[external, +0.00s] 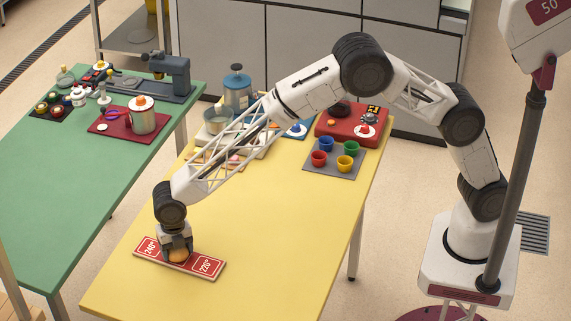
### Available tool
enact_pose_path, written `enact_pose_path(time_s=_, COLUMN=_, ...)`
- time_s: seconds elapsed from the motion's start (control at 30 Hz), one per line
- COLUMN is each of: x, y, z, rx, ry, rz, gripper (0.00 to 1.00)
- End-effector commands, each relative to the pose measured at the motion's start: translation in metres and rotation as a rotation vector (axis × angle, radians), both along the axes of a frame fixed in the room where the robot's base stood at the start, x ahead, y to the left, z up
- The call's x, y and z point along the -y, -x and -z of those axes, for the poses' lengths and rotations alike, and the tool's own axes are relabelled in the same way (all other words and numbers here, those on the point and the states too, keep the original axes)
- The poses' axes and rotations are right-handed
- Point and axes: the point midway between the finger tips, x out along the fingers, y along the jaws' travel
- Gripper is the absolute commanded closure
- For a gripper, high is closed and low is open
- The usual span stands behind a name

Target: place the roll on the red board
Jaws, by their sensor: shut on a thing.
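The roll (179,256) is a small, rounded, golden-brown bun. My gripper (178,252) points down and is shut on it. The red board (214,272) is a long, narrow board with a pale edge near the yellow table's front left, marked 240° at its left end and 220° at its right. The gripper and the roll are over the middle of the board, between the two markings. Whether the roll touches the board I cannot tell. The fingers hide part of the roll and the board's middle.
The yellow table (270,235) is clear around the board. Farther back stand a grey tray (311,165) with several coloured cups, a red block (352,127) and a blue-grey canister (237,90). A green table (70,175) with more equipment stands to the left.

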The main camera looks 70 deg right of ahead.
Motion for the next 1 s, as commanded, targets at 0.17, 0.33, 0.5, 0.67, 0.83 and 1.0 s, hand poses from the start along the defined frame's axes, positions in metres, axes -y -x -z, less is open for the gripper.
enact_pose_path(time_s=0.17, x=-0.0001, y=-0.0001, z=-0.0002, rx=0.001, ry=-0.001, rz=0.0, gripper=0.53)
enact_pose_path(time_s=0.33, x=0.0, y=0.0, z=0.0012, rx=0.0, ry=0.0, rz=0.0, gripper=0.53)
enact_pose_path(time_s=0.5, x=0.0, y=0.0, z=0.0027, rx=0.0, ry=0.0, rz=0.0, gripper=0.18)
enact_pose_path(time_s=0.67, x=0.0, y=0.0, z=0.0026, rx=0.0, ry=0.0, rz=0.0, gripper=0.05)
enact_pose_path(time_s=0.83, x=0.0, y=0.0, z=0.0026, rx=0.001, ry=-0.001, rz=0.0, gripper=0.05)
enact_pose_path(time_s=1.0, x=-0.0001, y=-0.0001, z=-0.0004, rx=0.001, ry=-0.001, rz=0.0, gripper=0.05)
